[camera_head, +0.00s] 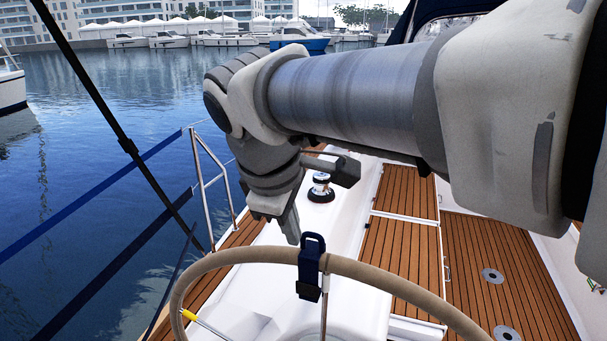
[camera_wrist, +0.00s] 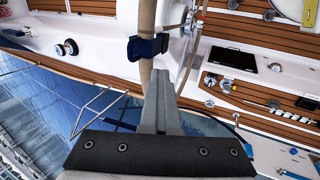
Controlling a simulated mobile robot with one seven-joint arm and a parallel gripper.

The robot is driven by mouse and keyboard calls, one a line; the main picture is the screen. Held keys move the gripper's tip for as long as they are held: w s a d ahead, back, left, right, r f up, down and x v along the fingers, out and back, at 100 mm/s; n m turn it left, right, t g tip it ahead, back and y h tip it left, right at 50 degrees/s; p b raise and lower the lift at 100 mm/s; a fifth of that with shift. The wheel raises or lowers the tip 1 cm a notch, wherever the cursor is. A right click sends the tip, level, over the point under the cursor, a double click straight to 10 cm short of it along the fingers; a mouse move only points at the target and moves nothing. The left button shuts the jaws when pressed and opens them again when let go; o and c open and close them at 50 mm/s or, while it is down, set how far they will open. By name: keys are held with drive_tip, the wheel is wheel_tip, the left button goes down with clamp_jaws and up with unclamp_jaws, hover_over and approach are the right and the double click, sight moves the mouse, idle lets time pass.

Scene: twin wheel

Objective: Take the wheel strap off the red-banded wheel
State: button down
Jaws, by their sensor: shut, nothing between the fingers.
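A navy strap (camera_head: 311,267) with a loop at its top is wrapped around the top of a tan-rimmed wheel (camera_head: 225,258). The strap also shows in the wrist view (camera_wrist: 147,47), around the rim (camera_wrist: 146,72). A yellow band (camera_head: 189,315) sits on this wheel at lower left; I see no red band on it. My gripper (camera_head: 292,238) points down just left of the strap, its fingers shut and empty. In the wrist view the fingertips (camera_wrist: 160,78) lie just below the strap, over the rim. I cannot tell whether they touch either.
A winch (camera_head: 321,188) stands on the white coaming beyond the wheel. Teak deck (camera_head: 400,250) lies to the right. A metal rail (camera_head: 205,190) and dark blue webbing (camera_head: 90,225) edge the left side, with water beyond. My arm covers the upper right.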

drive_tip(key=shift+s, duration=0.3)
drive_tip(key=c, duration=1.5)
unclamp_jaws()
drive_tip(key=shift+c, duration=0.2)
